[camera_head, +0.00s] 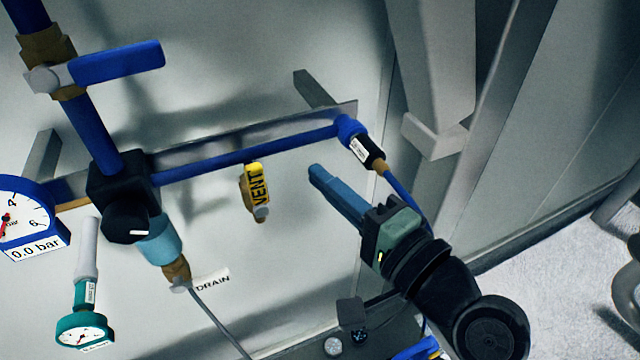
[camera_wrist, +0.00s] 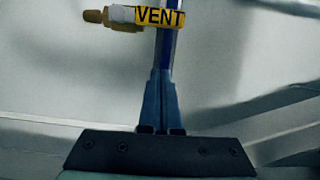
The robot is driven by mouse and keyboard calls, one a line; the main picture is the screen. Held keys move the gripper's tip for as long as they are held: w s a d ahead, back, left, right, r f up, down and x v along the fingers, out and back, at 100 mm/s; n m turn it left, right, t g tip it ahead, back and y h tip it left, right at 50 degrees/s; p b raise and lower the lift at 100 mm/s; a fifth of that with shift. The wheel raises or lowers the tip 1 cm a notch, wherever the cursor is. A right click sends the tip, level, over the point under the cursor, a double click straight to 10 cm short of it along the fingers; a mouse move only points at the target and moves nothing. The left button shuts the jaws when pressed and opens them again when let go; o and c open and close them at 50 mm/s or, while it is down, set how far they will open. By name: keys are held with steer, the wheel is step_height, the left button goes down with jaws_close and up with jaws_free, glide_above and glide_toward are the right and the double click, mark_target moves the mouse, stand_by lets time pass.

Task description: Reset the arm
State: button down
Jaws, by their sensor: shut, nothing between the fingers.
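My gripper (camera_head: 315,172) has blue fingers that are closed together with nothing between them. In the head view it points up and left, in front of the wall panel, to the right of the brass vent valve (camera_head: 256,192) with its yellow VENT tag. The gripper and the valve appear apart. In the wrist view the shut fingers (camera_wrist: 163,75) point up the picture toward a blue pipe (camera_wrist: 169,48). The VENT tag (camera_wrist: 160,17) and its brass fitting show at the top, left of the pipe.
A blue pipe (camera_head: 250,154) runs along a metal rail. At the left are a blue-handled valve (camera_head: 117,62), a black regulator (camera_head: 125,190), a gauge reading 0.0 bar (camera_head: 30,225) and a teal gauge (camera_head: 84,328). A DRAIN label (camera_head: 213,281) is below. Grey beams stand at the right.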

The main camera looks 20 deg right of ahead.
steer(key=b+v, duration=0.3)
steer(key=v, duration=0.5)
steer(key=w+a+r+n+t+h+b, duration=0.1)
steer(key=w+a+r+n+t+h, duration=0.1)
steer(key=w+a+r+n, duration=0.3)
steer(key=w+a+r+n+t+h+b, duration=0.1)
steer(key=w+a+r+n+t+h, duration=0.2)
steer(key=r, duration=0.4)
steer(key=s+a+r+n+t, duration=0.2)
steer(key=a+r+n, duration=0.1)
steer(key=r, duration=0.4)
steer(key=s+a+r+n+t+b, duration=0.1)
steer(key=s+a+r+n+t, duration=0.2)
steer(key=a+r, duration=0.2)
step_height(320, 180, up, 2)
steer(key=shift+a+r, duration=0.1)
steer(key=shift+a, duration=0.25)
